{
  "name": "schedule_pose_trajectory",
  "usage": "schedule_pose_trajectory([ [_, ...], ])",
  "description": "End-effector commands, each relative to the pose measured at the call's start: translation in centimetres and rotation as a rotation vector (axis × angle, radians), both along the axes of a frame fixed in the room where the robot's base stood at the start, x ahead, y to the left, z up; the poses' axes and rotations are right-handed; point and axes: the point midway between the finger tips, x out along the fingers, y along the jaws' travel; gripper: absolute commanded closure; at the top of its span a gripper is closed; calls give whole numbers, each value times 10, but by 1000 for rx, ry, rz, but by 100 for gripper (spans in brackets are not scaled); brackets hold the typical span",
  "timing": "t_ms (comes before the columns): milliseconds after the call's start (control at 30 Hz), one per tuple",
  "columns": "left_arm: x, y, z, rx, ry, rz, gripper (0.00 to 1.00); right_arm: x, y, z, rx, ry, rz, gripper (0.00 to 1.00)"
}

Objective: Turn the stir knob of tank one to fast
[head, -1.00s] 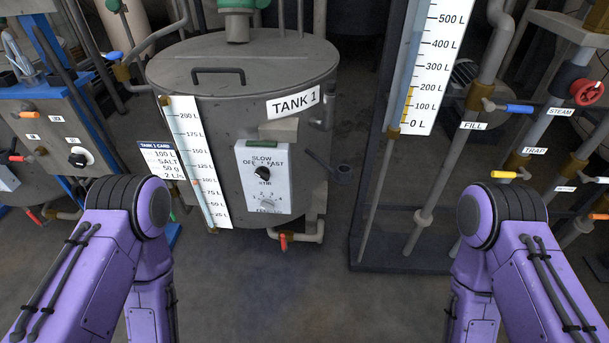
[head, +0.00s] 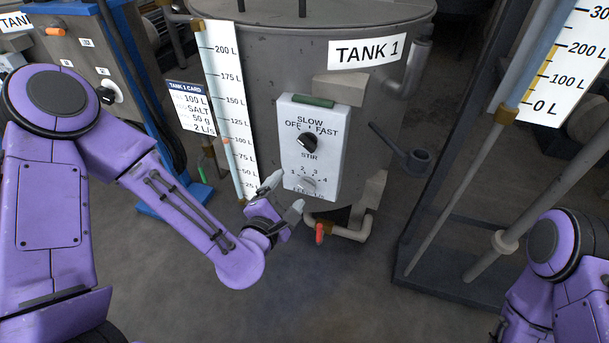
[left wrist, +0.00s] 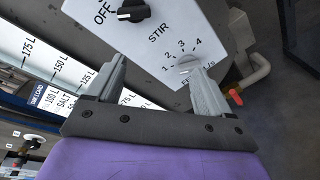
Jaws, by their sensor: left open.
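The stir knob (head: 308,142) is black and sits on the white control panel (head: 290,160) of tank one (head: 270,75). OFF, SLOW and FAST are printed around it; I cannot read its setting surely. It also shows at the top of the left wrist view (left wrist: 133,11). My left gripper (head: 284,196) is open and empty at the panel's lower left, below the stir knob and apart from it. My right gripper is out of view.
The lower grey knob (head: 308,183) has a 1 to 4 scale. A red-handled valve (head: 319,233) hangs under the tank. A level gauge (head: 228,110) and the tank card (head: 190,106) are left of the panel. A dark frame with pipes (head: 440,225) stands at right.

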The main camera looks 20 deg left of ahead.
Motion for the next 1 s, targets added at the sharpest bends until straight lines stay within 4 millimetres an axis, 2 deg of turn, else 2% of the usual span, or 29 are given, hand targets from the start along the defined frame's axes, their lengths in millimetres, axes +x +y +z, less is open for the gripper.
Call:
schedule_pose_trajectory([
  [33, 8, -1, 8, -114, -77, 19, 19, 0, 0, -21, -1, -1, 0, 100],
  [133, 15, -2, 33, -240, -154, 32, 19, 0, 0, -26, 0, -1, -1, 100],
  [300, 42, -2, 34, -258, -165, 35, 19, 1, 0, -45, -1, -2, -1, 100],
  [367, 56, -2, 41, -252, -162, 36, 19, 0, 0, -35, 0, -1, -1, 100],
  [500, 87, -3, 40, -250, -159, 37, 19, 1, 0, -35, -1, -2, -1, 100],
  [633, 107, -4, 40, -249, -158, 36, 19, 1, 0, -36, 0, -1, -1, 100],
  [767, 116, -4, 39, -249, -155, 36, 19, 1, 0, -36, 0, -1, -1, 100],
  [1000, 117, -4, 39, -249, -154, 34, 19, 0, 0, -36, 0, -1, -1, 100],
])
